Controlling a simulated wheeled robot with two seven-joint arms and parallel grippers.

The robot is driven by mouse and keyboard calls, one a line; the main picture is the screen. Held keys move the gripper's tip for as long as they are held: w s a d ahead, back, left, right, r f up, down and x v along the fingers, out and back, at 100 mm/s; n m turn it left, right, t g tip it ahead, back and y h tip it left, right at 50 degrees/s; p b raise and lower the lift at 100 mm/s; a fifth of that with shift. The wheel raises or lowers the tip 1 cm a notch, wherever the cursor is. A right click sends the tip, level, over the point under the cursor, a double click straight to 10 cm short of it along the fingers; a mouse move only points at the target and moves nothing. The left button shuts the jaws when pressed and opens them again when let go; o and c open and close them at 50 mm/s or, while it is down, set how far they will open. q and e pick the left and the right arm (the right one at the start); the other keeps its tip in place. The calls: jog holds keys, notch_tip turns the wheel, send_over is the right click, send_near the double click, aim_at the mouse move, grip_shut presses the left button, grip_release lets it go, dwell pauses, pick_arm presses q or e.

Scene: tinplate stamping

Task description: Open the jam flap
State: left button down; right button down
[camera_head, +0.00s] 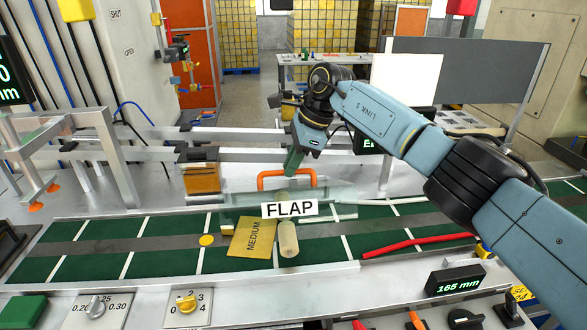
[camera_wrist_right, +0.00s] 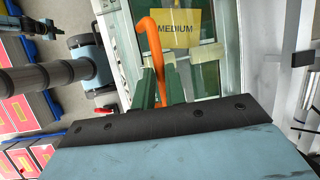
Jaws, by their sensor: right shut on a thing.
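The jam flap (camera_head: 235,198) is a clear panel across the green conveyor, with a white FLAP label (camera_head: 289,209) and an orange handle (camera_head: 287,174) on its top. My right gripper (camera_head: 292,168) reaches down from above and is shut on the orange handle, which also shows in the right wrist view (camera_wrist_right: 150,40) between the green fingers (camera_wrist_right: 158,88). A yellow MEDIUM plate (camera_head: 252,238) lies on the belt, partly under the flap; it also shows in the wrist view (camera_wrist_right: 180,30). Whether the flap has lifted I cannot tell. My left gripper is not in view.
A pale roller (camera_head: 288,240) and a yellow disc (camera_head: 207,240) are beside the plate. A red rod (camera_head: 412,243) lies along the belt at right. Metal rails (camera_head: 240,137) run behind the flap. Knobs (camera_head: 187,303) and a 165 mm display (camera_head: 456,281) line the front.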

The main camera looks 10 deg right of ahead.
jog(key=shift+w+d+r+p, duration=0.2)
jog(key=shift+w+r+p, duration=0.5)
jog(key=shift+w+p, duration=0.3)
